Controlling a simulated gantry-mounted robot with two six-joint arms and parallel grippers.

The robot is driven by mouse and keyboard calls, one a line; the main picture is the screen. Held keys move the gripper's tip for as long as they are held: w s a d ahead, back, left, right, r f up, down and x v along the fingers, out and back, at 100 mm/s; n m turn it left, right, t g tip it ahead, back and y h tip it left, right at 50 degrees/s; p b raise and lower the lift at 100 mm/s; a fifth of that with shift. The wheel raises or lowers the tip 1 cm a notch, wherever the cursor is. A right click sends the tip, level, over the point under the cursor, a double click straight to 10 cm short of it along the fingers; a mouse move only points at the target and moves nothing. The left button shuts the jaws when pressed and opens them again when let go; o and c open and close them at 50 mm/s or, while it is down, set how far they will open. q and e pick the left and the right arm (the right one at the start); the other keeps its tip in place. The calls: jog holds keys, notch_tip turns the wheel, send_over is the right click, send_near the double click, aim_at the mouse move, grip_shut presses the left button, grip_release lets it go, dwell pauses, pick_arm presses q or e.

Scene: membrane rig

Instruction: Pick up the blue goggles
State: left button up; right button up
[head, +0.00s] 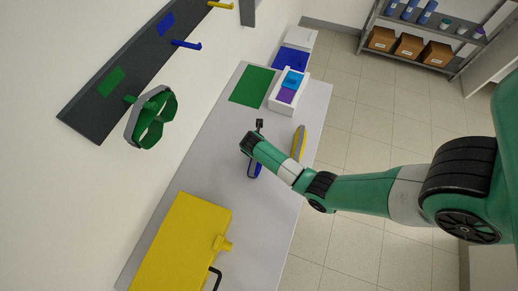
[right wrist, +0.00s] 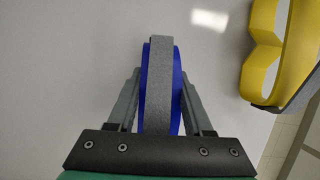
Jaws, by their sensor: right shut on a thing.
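The blue goggles (right wrist: 177,92) stand on edge between the two fingers of my right gripper (right wrist: 160,82) in the right wrist view. Their grey strap (right wrist: 159,62) runs along the middle, with blue on both sides. The fingers are shut on them. In the head view the blue goggles (head: 255,171) show partly below the end of my right arm, over the grey table; the arm hides the rest and most of the gripper. I cannot tell whether they touch the table. My left gripper is not in view.
Yellow goggles (head: 299,143) lie to the right on the table (head: 222,165). A yellow box (head: 185,245) stands at the near end. Green goggles (head: 152,118) hang on the wall rack (head: 85,117), beside a bare blue peg (head: 187,44). A white tray (head: 276,104) and green mat (head: 252,85) lie farther back.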

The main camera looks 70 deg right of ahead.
grip_shut()
jog(key=shift+r, duration=0.5)
jog(key=p+v, duration=0.1)
jog(key=v, duration=0.2)
jog(key=shift+s+d+r+p, duration=0.1)
jog(key=shift+d+r+p, duration=0.2)
jog(key=shift+p, duration=0.1)
jog(key=s+a+r+p, duration=0.7)
jog(key=s+a+r, duration=0.2)
jog(key=a+r, duration=0.1)
jog(key=shift+r, duration=0.85)
